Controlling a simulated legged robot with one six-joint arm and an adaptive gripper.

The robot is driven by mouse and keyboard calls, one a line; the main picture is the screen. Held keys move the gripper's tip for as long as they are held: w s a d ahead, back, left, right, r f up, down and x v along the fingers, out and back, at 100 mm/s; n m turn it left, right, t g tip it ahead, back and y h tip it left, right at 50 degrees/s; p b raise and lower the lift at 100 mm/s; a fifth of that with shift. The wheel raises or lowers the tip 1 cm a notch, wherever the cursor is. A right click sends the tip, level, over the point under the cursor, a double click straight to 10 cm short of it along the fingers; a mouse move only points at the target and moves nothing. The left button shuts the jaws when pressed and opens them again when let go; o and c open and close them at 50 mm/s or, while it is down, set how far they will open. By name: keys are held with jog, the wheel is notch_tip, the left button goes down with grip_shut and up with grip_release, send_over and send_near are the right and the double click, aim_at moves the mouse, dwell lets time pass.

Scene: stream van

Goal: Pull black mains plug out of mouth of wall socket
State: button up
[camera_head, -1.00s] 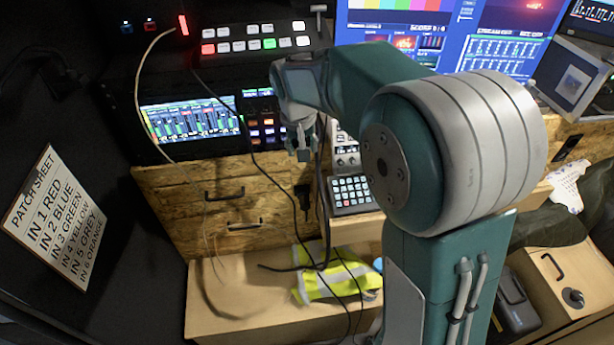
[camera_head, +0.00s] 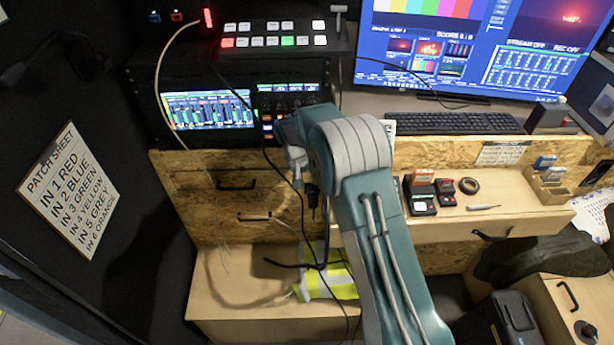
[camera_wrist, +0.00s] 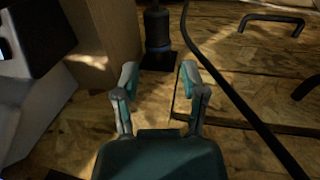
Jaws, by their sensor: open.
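The black mains plug (camera_wrist: 157,28) shows at the top middle of the wrist view, against a dark socket plate (camera_wrist: 158,61) on the chipboard front. It appears seated in the socket; the joint is too dark to tell. My gripper (camera_wrist: 158,75) is open and empty. Its two fingertips stand apart on either side of the socket plate in the picture, with the plug beyond them and not between the fingers. In the head view the plug (camera_head: 313,197) is a small dark shape just below my gripper (camera_head: 297,181), whose fingers are mostly hidden by my arm.
A black cable (camera_wrist: 225,85) crosses the wrist view close to the right finger. A wooden upright (camera_wrist: 103,40) stands left of the plug. Drawers with black handles (camera_head: 236,184) are left of the plug in the head view. A hi-vis vest (camera_head: 330,283) lies below on a bench.

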aim_at(312, 198)
jog(key=f, duration=0.2)
jog(key=d+f, duration=0.1)
jog(key=f, duration=0.2)
jog(key=d+f, duration=0.1)
jog(key=f, duration=0.1)
jog(key=shift+d+f, duration=0.1)
jog(key=shift+f, duration=0.75)
jog(key=shift+c, duration=0.3)
jog(key=shift+s, duration=0.1)
grip_shut()
